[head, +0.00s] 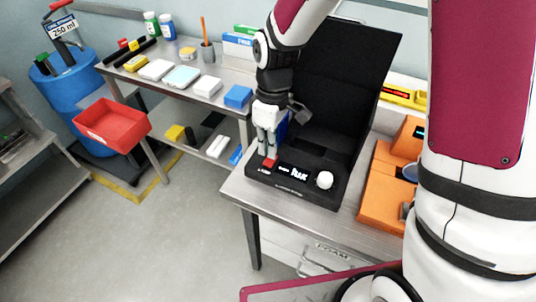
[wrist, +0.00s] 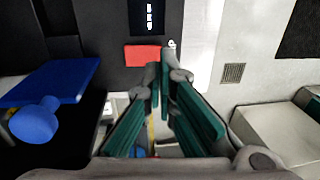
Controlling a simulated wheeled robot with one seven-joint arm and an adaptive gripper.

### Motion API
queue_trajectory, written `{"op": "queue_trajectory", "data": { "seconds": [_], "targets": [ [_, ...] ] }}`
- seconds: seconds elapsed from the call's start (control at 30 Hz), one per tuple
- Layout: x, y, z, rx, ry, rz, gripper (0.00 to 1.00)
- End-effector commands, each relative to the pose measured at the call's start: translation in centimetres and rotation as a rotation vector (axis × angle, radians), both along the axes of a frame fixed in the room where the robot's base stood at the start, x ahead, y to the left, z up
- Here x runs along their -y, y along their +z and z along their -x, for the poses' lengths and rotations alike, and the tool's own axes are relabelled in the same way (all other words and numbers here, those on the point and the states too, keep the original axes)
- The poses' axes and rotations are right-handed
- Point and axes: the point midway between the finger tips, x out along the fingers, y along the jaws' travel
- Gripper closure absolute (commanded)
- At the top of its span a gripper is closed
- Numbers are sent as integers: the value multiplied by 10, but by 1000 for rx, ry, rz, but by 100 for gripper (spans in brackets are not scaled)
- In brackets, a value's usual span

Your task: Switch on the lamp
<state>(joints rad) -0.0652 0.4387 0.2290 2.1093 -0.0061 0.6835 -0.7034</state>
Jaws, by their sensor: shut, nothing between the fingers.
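A black unit (head: 312,190) with a tall dark panel (head: 335,95) behind it stands on the metal bench. Its front has a red button (head: 270,163), a small lit display (head: 298,173) and a white round knob (head: 324,180). No separate lamp is clearly recognisable. My gripper (head: 267,152) points down just above the red button, its fingers shut and empty. In the wrist view the fingertips (wrist: 160,72) are close beside the red button (wrist: 142,54), with the display (wrist: 155,18) beyond. I cannot tell whether the fingertips touch the button.
An orange device (head: 385,190) stands right of the black unit. In the wrist view a blue knobbed part (wrist: 50,85) is at left. Another bench (head: 220,110) holds boxes and bottles, near a red bin (head: 110,128) and a blue drum (head: 80,95). The floor (head: 180,235) in front is clear.

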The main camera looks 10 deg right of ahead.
Motion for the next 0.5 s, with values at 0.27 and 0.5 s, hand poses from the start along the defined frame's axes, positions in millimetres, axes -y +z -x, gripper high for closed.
{"op": "queue_trajectory", "data": {
  "seconds": [0.27,0.5],
  "targets": [
    [-2,-28,4,-2,0,0,100],
    [-2,-32,3,1,0,-1,100]
  ]
}}
